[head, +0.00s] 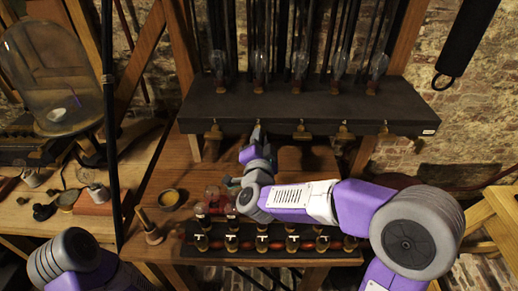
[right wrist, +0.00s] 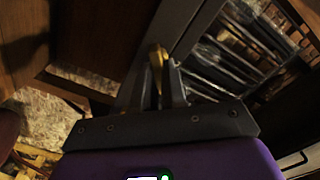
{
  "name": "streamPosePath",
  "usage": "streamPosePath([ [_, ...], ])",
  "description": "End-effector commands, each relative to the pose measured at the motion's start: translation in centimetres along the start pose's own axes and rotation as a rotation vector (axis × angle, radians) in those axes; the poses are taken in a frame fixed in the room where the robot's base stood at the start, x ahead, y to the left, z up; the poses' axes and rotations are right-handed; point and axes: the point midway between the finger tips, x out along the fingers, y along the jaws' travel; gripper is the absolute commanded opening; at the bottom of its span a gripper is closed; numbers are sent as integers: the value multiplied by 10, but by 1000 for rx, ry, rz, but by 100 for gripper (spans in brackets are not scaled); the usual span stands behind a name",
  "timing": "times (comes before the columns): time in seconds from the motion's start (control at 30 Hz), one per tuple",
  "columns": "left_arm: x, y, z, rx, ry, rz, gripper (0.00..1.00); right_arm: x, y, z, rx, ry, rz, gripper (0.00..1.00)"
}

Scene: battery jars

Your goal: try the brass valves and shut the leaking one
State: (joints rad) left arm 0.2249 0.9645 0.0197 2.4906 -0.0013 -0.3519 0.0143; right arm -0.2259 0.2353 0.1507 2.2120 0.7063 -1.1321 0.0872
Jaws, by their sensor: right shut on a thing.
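Several brass valves hang in a row under the front edge of a dark shelf, among them the far left one (head: 213,132), the middle one (head: 301,132), one to its right (head: 343,130) and the far right one (head: 383,130). My right gripper (head: 256,134) reaches up to the shelf edge between the far left and middle valves. In the right wrist view its fingers (right wrist: 162,88) are shut on a brass valve (right wrist: 156,56). The head view hides most of that valve. My left gripper is out of view; only part of its arm shows. No leak can be made out.
Glass jars (head: 258,70) stand on the dark shelf (head: 190,107). A large glass dome (head: 50,80) stands at left.

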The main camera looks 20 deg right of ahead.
Motion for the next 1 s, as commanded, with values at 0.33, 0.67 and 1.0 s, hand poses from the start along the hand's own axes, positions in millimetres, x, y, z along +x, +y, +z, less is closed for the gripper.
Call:
streamPosePath([
  [0.33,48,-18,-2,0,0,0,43,0,5,3,327,1,-2,0],
  [0.67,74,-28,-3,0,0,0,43,0,5,3,568,-1,0,0],
  [1.0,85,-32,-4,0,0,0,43,0,4,2,685,-1,0,0],
])
